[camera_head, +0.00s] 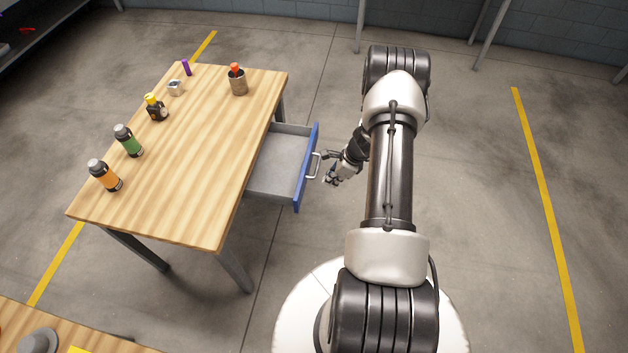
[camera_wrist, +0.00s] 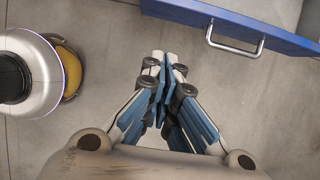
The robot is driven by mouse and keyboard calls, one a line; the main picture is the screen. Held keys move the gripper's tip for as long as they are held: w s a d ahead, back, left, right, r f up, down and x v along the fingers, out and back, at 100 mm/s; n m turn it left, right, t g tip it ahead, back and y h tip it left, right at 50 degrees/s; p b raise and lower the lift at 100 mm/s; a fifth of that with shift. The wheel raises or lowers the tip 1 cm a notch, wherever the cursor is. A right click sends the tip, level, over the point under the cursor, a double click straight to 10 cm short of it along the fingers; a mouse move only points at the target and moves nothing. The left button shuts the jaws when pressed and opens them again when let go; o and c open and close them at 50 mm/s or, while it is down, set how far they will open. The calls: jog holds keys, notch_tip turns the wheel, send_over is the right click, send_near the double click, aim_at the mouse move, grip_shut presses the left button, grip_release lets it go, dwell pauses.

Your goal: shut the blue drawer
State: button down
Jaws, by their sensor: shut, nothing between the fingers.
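The blue drawer (camera_head: 306,170) is pulled out from the right side of the wooden table (camera_head: 190,150). Its grey inside looks empty. Its blue front and silver handle (camera_head: 316,166) face my arm. In the wrist view the blue front (camera_wrist: 235,24) crosses the top right, with the handle (camera_wrist: 234,42) on it. My gripper (camera_head: 331,168) is beside the handle, on its right in the head view. In the wrist view my gripper (camera_wrist: 164,62) is shut and empty, with its fingertips left of and below the handle, apart from it in the picture.
On the table stand an orange bottle (camera_head: 105,175), a green bottle (camera_head: 128,141), a yellow-capped dark bottle (camera_head: 156,107), a small white box (camera_head: 175,88), a purple item (camera_head: 186,67) and a cup with red contents (camera_head: 238,80). Another table (camera_head: 100,335) is at lower left. Floor right of my arm is clear.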

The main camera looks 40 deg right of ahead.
jog(key=w+a+f+b, duration=0.2)
jog(key=w+a+f, duration=0.2)
jog(key=f, duration=0.4)
jog(key=shift+w+a+f+b, duration=0.2)
jog(key=shift+w+a+b, duration=0.2)
jog(key=shift+w, duration=0.35)
